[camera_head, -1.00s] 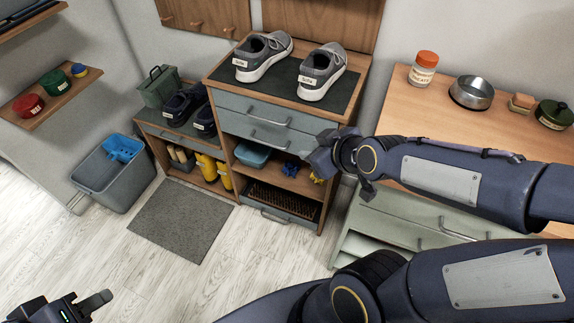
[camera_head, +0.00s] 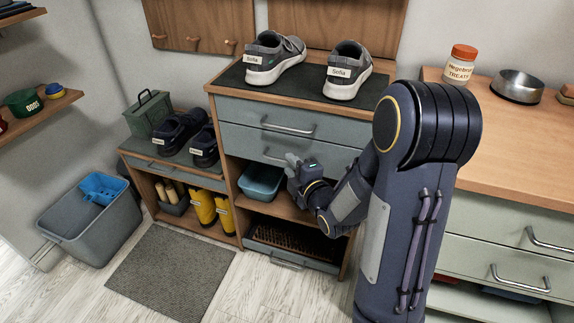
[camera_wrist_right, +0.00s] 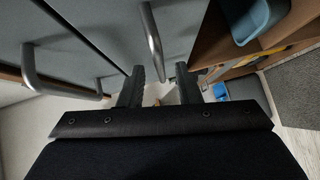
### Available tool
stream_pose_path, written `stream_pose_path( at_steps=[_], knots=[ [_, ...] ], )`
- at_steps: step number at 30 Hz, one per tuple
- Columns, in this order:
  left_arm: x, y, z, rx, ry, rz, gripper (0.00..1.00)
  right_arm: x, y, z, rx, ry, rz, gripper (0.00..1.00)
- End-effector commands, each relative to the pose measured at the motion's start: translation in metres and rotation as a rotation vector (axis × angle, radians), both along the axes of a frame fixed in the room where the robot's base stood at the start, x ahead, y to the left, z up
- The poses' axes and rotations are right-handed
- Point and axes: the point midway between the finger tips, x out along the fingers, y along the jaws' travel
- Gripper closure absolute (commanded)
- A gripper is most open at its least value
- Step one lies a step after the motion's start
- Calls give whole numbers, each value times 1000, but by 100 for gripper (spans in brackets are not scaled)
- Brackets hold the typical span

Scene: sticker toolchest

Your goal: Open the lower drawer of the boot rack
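The boot rack (camera_head: 228,158) is a wooden cabinet with two grey-blue drawers under its top. The upper drawer (camera_head: 238,110) and the lower drawer (camera_head: 240,141) both look shut, each with a metal bar handle. My right gripper (camera_head: 291,163) is in front of the lower drawer and hides part of its handle (camera_head: 272,157). In the right wrist view, the gripper's two dark fingers (camera_wrist_right: 160,88) are apart. A bar handle (camera_wrist_right: 152,42) lines up with the gap between them; I cannot tell whether it touches them. My left gripper is out of view.
Labelled shoes (camera_head: 347,72) stand on the rack top. Below the drawers are a blue bin (camera_head: 262,181) and a low pull-out tray (camera_head: 290,262) with a brush. A counter (camera_head: 530,165) with drawers stands at right. Mat (camera_head: 170,270) and bucket (camera_head: 92,222) lie left.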

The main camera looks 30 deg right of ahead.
Motion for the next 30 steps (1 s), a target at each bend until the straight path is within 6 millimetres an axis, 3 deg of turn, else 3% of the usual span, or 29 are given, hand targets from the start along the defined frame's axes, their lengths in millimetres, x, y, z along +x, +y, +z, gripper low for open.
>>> stream_pose_path(
  at_steps=[6, 16, 23, 30],
  knots=[
    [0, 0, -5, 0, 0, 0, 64, 26, -1, -5, 1, 1, 1, 70],
    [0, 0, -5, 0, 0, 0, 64, 30, -2, -4, 3, 1, -1, 70],
    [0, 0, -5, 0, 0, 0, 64, 30, -2, -4, 3, 1, -1, 98],
    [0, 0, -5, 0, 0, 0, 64, 30, -2, -4, 3, 1, -1, 100]
  ],
)
